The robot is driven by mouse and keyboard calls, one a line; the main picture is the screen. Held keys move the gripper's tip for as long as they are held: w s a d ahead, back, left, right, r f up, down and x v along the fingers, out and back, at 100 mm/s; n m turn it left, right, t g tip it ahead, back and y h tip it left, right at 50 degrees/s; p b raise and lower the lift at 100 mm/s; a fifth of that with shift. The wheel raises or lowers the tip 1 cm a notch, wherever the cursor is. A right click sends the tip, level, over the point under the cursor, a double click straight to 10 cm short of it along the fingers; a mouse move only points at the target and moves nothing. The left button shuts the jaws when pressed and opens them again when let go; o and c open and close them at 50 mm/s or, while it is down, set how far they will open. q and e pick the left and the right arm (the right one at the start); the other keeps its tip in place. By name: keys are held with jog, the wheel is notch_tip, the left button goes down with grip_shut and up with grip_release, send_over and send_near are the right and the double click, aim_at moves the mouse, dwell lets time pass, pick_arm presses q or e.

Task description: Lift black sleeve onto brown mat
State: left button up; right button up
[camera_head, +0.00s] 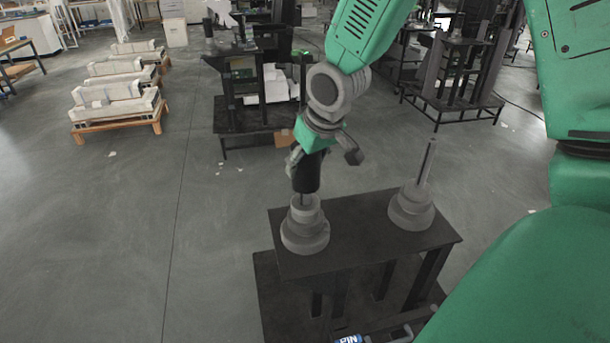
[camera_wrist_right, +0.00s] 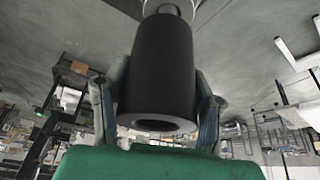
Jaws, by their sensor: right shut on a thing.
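The black sleeve (camera_head: 306,174) hangs upright above the left stepped grey base (camera_head: 305,237) on the dark table (camera_head: 352,228). My right gripper (camera_head: 318,160) is shut on the sleeve near its upper part. I cannot make out a brown mat for certain. My left gripper is not in view.
A second stepped grey base (camera_head: 411,209) with a bare upright post (camera_head: 427,165) stands on the table's right side. A black stand (camera_head: 262,115) is behind, with a small brown item (camera_head: 284,137) partly behind my gripper. Open floor lies left of the table.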

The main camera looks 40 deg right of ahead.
notch_tip(320, 180, up, 14)
jog(key=p, duration=0.2)
jog(key=shift+r+p, duration=0.4)
jog(key=shift+p, duration=0.5)
dwell(0.6)
